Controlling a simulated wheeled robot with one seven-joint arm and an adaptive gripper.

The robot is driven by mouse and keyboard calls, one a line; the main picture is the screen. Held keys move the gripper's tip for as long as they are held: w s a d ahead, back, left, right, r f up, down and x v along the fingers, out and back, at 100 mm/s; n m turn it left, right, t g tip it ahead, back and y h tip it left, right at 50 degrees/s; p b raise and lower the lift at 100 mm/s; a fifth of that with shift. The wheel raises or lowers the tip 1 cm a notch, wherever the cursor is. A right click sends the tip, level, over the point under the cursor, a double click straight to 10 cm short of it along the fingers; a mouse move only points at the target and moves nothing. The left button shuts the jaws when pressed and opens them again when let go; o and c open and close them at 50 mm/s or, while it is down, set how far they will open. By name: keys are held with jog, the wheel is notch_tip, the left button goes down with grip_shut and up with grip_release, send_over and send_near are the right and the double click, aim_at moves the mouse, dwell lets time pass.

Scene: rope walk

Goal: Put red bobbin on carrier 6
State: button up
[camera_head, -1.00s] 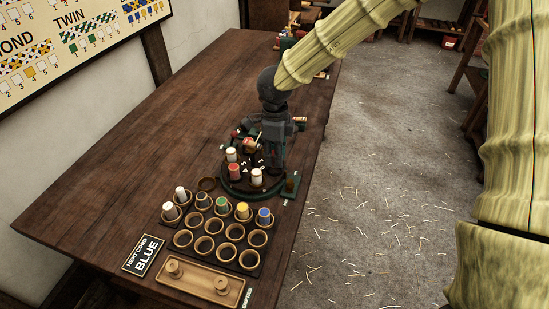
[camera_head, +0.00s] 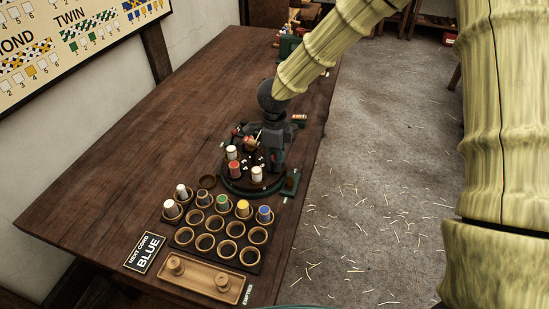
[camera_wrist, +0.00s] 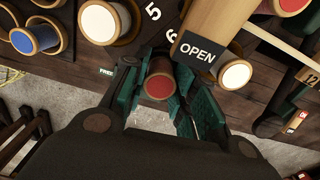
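My gripper (camera_wrist: 168,88) has its green fingers on both sides of a red bobbin (camera_wrist: 158,86), closed against its sides, in the wrist view. The bobbin's red top faces the camera; its lower end is hidden. It is beside the painted number 6 (camera_wrist: 172,33), on the round braiding stand (camera_head: 226,186). Whether it touches carrier 6 I cannot tell. In the head view my gripper (camera_head: 277,160) is at the stand's right side, and the held bobbin is hidden. Another red bobbin (camera_head: 235,170) stands at the front of the stand.
White bobbins (camera_head: 257,174) stand on the stand; one is close to my right finger in the wrist view (camera_wrist: 235,75). A wooden piece marked OPEN (camera_wrist: 198,53) lies close above the fingers. A cup rack (camera_head: 183,236) with several bobbins and a wooden tray (camera_head: 200,291) are in front.

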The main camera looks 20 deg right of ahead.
jog(key=shift+r, duration=0.15)
notch_tip(320, 180, up, 12)
jog(key=shift+b, duration=0.4)
dwell(0.3)
notch_tip(320, 180, up, 5)
jog(key=p, duration=0.5)
jog(key=shift+p, duration=0.3)
dwell(0.6)
